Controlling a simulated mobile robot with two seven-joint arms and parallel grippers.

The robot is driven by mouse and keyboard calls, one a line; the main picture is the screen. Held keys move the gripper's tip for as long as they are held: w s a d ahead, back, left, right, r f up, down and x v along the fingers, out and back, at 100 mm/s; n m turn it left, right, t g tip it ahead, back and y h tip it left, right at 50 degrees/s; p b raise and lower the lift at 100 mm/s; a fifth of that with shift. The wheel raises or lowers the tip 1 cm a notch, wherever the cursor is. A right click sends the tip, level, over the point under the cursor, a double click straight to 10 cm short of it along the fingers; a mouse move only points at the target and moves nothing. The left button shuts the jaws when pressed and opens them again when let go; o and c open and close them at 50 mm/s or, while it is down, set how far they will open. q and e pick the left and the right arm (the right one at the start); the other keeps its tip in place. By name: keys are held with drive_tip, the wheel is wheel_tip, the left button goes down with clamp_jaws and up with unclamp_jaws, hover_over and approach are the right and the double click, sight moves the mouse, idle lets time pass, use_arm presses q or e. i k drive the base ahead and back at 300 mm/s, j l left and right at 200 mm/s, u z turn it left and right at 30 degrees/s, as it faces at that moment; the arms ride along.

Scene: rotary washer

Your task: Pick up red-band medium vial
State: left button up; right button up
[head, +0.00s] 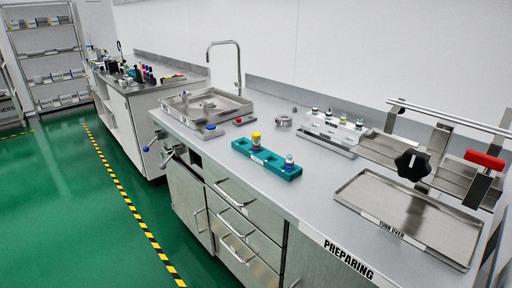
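Several small capped vials stand in a white rack (322,132) at the back of the near counter. Their bands are too small to read, so I cannot tell which one is the red-band medium vial. In front of them a teal rack (266,160) holds a yellow-topped vial (256,138) at its left end and a blue-and-white vial (289,161) toward its right end. Neither of my grippers shows in the head view.
A shallow steel tray (362,208) labelled TURN OVER lies at the right. Behind it stands a metal apparatus with a black knob (411,165) and a red handle (484,160). A sink (206,104) with a tall tap is at the left. Bare counter lies between teal rack and tray.

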sight(256, 146)
drive_tip(key=i+j, duration=0.3)
drive_tip(key=j, duration=0.15)
drive_tip(key=i+j+z, duration=0.1)
drive_tip(key=i+j, duration=0.45)
drive_tip(key=j, duration=0.3)
